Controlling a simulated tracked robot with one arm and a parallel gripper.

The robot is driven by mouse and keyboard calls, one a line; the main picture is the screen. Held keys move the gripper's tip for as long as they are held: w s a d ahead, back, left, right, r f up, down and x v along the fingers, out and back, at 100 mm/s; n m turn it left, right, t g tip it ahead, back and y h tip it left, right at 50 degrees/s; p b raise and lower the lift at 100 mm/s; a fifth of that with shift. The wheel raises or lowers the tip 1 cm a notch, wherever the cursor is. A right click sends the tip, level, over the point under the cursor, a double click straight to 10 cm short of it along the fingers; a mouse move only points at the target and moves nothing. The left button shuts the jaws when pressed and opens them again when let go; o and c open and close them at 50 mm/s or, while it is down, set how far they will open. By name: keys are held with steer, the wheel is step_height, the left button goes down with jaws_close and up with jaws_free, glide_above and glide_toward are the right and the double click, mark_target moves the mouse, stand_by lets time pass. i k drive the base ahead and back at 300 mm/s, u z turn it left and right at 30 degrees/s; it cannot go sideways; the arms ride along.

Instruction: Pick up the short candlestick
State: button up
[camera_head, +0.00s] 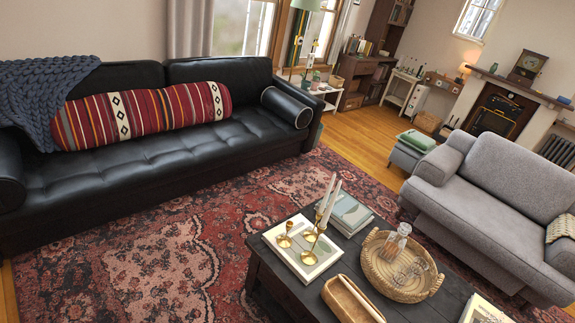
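The short candlestick (285,238) is small and brass-coloured, and it shows no candle. It stands upright on a pale square tray or book (300,262) on the dark coffee table (288,293), at the bottom middle of the view. Just right of it are taller brass candle holders (318,226) with two white candles (328,197). At this size I cannot tell whether they are separate pieces. My gripper does not show in this view.
The coffee table also holds stacked books (350,212), a round wicker tray (384,281) with a glass bottle (397,240), and a wooden trough (350,300). A black sofa (165,157) stands left and a grey sofa (497,190) right. Patterned rug (160,255) lies open before the black sofa.

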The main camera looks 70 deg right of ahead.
mark_target(284, 242)
steer(key=z, duration=0.45)
steer(key=i, duration=1.1)
steer(key=z, duration=1.1)
steer(key=i, duration=0.5)
steer(key=z, duration=0.25)
steer(key=k, duration=0.9)
steer(key=z, duration=0.2)
steer(key=i, duration=0.9)
steer(key=u, duration=0.05)
